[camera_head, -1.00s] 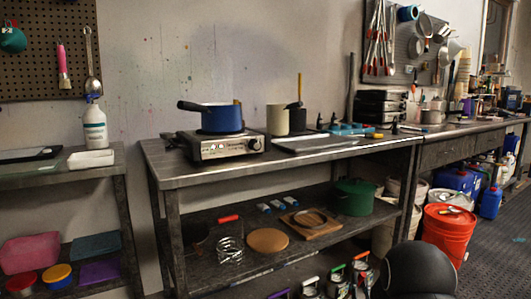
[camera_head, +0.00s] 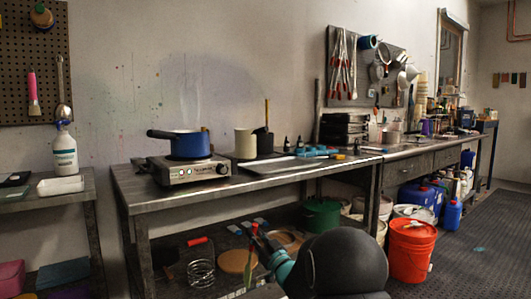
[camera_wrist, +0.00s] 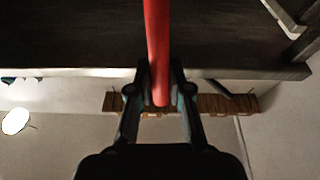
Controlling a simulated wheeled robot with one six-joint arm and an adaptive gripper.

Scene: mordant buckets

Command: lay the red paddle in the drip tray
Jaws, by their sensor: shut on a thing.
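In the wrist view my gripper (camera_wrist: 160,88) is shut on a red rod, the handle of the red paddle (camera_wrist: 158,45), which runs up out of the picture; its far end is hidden. In the head view my gripper (camera_head: 251,232) is low in front of the long bench's lower shelf, with a small bit of red between its fingers. A shallow white tray (camera_head: 60,186) lies on the left bench. A flat grey tray-like piece (camera_head: 280,164) lies on the long bench. I cannot tell which is the drip tray.
A blue pot (camera_head: 187,145) stands on a hot plate (camera_head: 190,172) on the long bench (camera_head: 150,193). A white bottle (camera_head: 64,150) stands behind the white tray. An orange bucket (camera_head: 411,250) stands on the floor at right.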

